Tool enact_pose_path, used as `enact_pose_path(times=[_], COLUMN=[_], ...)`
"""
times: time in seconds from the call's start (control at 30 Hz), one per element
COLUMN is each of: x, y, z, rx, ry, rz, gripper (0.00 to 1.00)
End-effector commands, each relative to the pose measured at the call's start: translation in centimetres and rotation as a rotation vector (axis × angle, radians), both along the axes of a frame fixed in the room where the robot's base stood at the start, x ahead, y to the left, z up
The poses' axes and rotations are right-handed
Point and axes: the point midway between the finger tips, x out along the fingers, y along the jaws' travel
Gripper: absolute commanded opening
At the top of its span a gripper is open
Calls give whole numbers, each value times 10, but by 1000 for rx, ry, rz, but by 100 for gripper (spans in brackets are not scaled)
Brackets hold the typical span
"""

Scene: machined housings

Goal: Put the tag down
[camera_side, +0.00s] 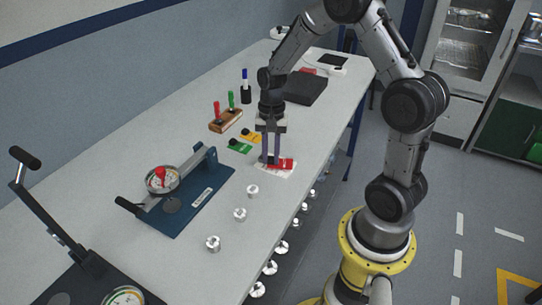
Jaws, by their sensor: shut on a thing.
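My gripper (270,160) points straight down over the table, its fingers shut on the red tag (284,164). The red tag is low, at a white sheet or card (270,172) on the tabletop. Whether it touches the white sheet I cannot tell. The fingers hide part of the tag. A green tag (239,147) and a yellow tag (250,136), each with a black part, lie flat to the left of my gripper.
The table (335,108) also bears a wooden block (226,122) with red and green pens, a dark cup with a blue marker (245,90), a blue gauge fixture (182,212) and several round metal housings (240,214). A black case (304,88) lies behind my gripper.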

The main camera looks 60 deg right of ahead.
Motion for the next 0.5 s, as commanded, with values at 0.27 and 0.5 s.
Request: enact_pose_path(times=[0.27, 0.5], x=[0, 0], y=[0, 0], z=[-5, -8], rx=[-1, 0], ry=[-1, -2], rz=[0, 0], gripper=[0, 36])
